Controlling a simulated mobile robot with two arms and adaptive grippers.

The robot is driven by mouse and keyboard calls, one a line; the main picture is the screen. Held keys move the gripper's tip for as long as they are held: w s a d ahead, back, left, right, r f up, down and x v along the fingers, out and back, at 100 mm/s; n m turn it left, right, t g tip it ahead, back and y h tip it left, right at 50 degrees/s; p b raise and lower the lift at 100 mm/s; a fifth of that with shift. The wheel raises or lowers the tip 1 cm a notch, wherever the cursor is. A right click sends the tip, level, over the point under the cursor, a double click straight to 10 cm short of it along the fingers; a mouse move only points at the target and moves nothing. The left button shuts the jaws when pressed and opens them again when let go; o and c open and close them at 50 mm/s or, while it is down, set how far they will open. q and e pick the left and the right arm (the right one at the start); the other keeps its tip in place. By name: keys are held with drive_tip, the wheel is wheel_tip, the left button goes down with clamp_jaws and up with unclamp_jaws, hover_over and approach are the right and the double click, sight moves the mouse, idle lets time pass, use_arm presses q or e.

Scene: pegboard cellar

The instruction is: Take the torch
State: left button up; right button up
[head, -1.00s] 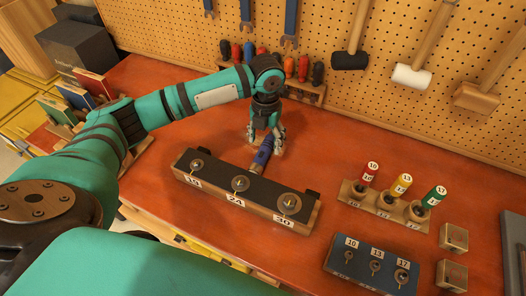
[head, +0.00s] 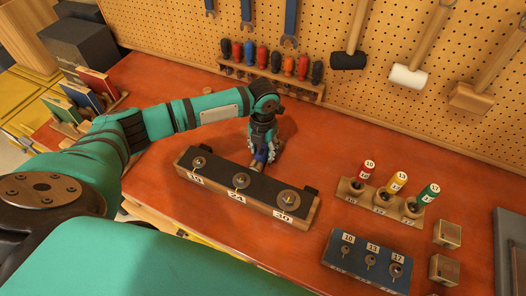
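The torch (head: 261,158) is a small blue and dark cylinder lying on the red-orange bench, just behind the long black-topped block. Most of it is hidden by my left gripper (head: 263,150). The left gripper points down over the torch, with its fingers spread on either side of it. They look open, and I see no clear grip on the torch. My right gripper is not in view.
The wooden block (head: 250,201) with several round discs lies close in front of the torch. A rack of screwdrivers (head: 310,91) stands behind. Numbered coloured handles in a wooden holder (head: 381,200) and a blue key board (head: 367,262) are at right. Bench between is clear.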

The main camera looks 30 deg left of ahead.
sight(263, 149)
use_arm(q)
clamp_jaws()
drive_tip(key=shift+r, duration=0.1)
wheel_tip(263, 149, up, 10)
drive_tip(key=shift+f+b, duration=0.1)
drive_tip(key=shift+b, duration=1.15)
drive_tip(key=shift+c, duration=1.5)
unclamp_jaws()
clamp_jaws()
